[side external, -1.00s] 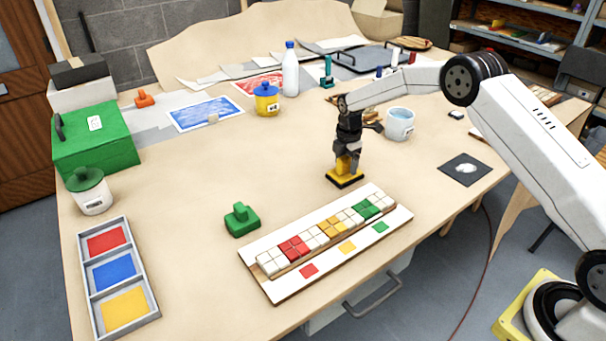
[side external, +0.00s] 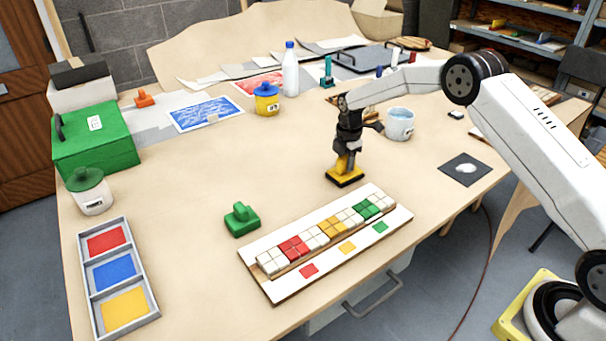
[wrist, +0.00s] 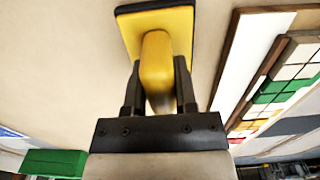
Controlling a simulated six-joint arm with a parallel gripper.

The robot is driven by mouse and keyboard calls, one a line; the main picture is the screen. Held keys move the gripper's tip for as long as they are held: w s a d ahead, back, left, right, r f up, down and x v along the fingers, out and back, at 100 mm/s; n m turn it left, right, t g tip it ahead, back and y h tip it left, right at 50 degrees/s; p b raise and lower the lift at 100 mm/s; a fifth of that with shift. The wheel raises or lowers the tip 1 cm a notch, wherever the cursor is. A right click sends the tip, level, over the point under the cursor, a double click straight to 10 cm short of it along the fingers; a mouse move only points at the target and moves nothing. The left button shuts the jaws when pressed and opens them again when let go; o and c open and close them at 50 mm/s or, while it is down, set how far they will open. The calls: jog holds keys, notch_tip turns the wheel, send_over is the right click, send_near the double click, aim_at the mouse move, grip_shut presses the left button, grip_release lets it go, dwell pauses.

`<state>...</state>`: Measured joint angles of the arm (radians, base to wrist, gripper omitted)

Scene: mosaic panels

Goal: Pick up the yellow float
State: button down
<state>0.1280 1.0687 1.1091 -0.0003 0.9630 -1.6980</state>
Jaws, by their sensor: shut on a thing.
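The yellow float (side external: 345,174) has a yellow body and handle on a black base plate. It stands on the table behind the tile panel in the side view. My gripper (side external: 347,158) points down over it and is shut on its handle. In the wrist view the float (wrist: 157,24) fills the upper middle, and the two dark fingers of my gripper (wrist: 158,85) press the handle from both sides. The float's base appears to be on the table or very close to it; I cannot tell which.
The mosaic panel (side external: 283,285) with red, yellow and green tiles lies just in front. A green float (side external: 241,219) stands to its left. A tray with coloured compartments (side external: 152,306) is at far left. A cup of water (side external: 399,125) and a dark mat (side external: 451,172) are to the right.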

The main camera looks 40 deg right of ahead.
jog(key=shift+r, duration=0.7)
jog(key=s+a+r, duration=0.1)
jog(key=s+r, duration=1)
jog(key=s, duration=0.3)
jog(key=shift+a+r, duration=0.2)
jog(key=shift+a, duration=0.05)
jog(key=c, duration=1.1)
grip_release()
grip_shut()
